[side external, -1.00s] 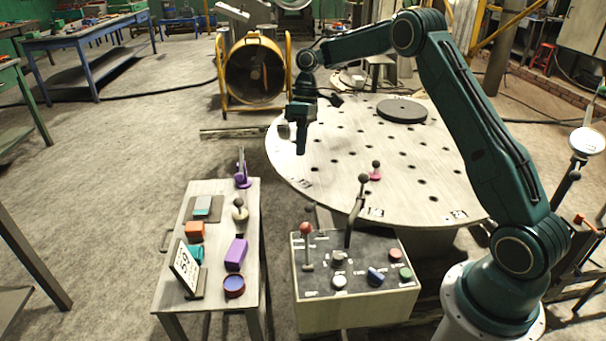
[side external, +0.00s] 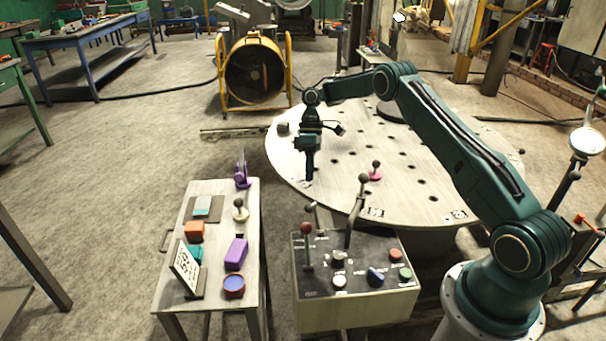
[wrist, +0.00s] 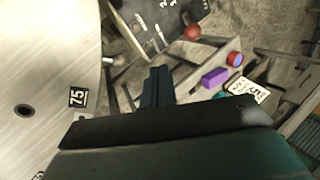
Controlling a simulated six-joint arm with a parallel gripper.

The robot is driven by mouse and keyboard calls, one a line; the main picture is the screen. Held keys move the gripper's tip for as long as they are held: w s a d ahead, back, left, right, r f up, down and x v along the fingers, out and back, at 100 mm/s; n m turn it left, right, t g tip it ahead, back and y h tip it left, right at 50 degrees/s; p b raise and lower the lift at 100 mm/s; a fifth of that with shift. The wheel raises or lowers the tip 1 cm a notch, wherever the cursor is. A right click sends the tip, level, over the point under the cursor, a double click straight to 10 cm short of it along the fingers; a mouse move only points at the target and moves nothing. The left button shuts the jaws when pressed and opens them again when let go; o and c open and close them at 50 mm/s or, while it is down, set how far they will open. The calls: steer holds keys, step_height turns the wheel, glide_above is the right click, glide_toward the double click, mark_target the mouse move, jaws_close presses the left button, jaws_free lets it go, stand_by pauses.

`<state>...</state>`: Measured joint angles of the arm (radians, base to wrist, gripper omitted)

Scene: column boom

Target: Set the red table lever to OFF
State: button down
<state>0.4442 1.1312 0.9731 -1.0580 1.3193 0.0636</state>
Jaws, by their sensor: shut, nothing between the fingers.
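A lever with a red ball knob (side external: 306,229) stands at the left of the dark top of a control box (side external: 345,310). Its stem stands up from a plate with small white markings, too small to read. In the wrist view the red knob (wrist: 192,32) is near the top, right of centre. My gripper (side external: 309,178) points down over the near left part of the round table, behind and above the box, well apart from the red knob. Its fingers (wrist: 157,75) are together and empty in the wrist view.
A taller black-knobbed lever (side external: 363,179) rises beside the red one, with buttons and dials in front. A small grey-knobbed lever (side external: 310,207) stands behind the box. A cart (side external: 215,187) with several objects stands left.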

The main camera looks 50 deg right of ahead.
steer(key=shift+a+f, duration=0.2)
steer(key=shift+f, duration=0.05)
steer(key=s+a+f, duration=0.4)
steer(key=a+f, duration=0.2)
steer(key=f, duration=0.1)
steer(key=shift+s+a+f, duration=0.25)
steer(key=shift+s+f, duration=0.1)
steer(key=shift+s, duration=0.05)
stand_by(0.8)
stand_by(0.5)
steer(key=shift+s+a+r, duration=0.15)
steer(key=shift+a+r, duration=0.05)
